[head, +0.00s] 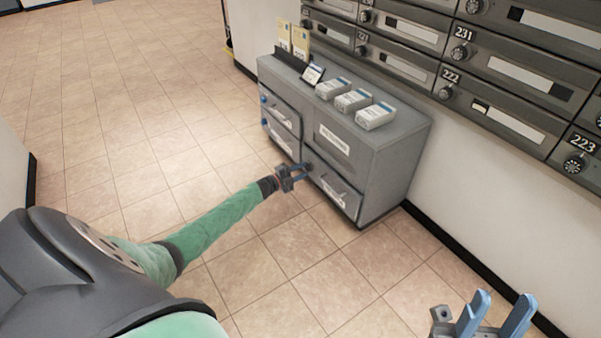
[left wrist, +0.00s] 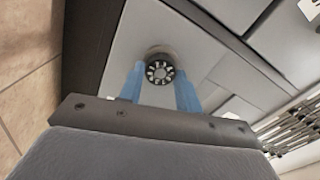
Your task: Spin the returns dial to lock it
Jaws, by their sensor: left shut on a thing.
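The returns dial (left wrist: 160,71) is a round black knob with white marks around its face, on the grey front of the cabinet (head: 392,170). In the left wrist view it sits between the two blue fingers of my left gripper (left wrist: 160,84), which is shut on it. In the head view my left gripper (head: 304,171) reaches the cabinet front at the lower drawers, and its fingers mostly hide the dial. My right gripper (head: 495,315) is at the bottom right of the head view, with its blue fingers apart and nothing between them.
Several white boxes (head: 353,100), a small sign (head: 313,74) and yellow-labelled upright packs (head: 300,42) stand on the cabinet. A wall of numbered mailboxes (head: 470,60) with dials is above and right. Tiled floor (head: 130,110) is clear at left and in front.

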